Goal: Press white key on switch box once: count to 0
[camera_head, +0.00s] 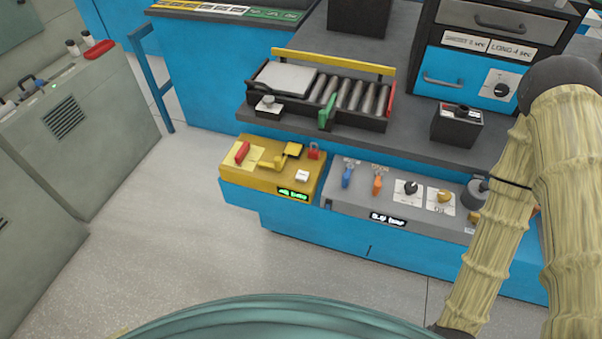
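The yellow switch box (235,170) sits on the blue bench front, left of centre. The small white key (302,175) is on its top near the right front corner, with nothing touching it. A small display (293,194) with green characters is on the box's front below the key; the characters are too small to read surely. The box also carries a red switch (242,152), a yellow lever (284,158) and a red padlock-like part (314,151). My arm in its pale yellow sleeve stands at the right; my gripper is not in view.
A grey panel (345,203) right of the box holds blue and orange levers, knobs and a display. Above are a roller tray (350,125) with a yellow bar and a black box (456,126). Grey cabinets (85,130) stand left; floor (190,210) between is clear.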

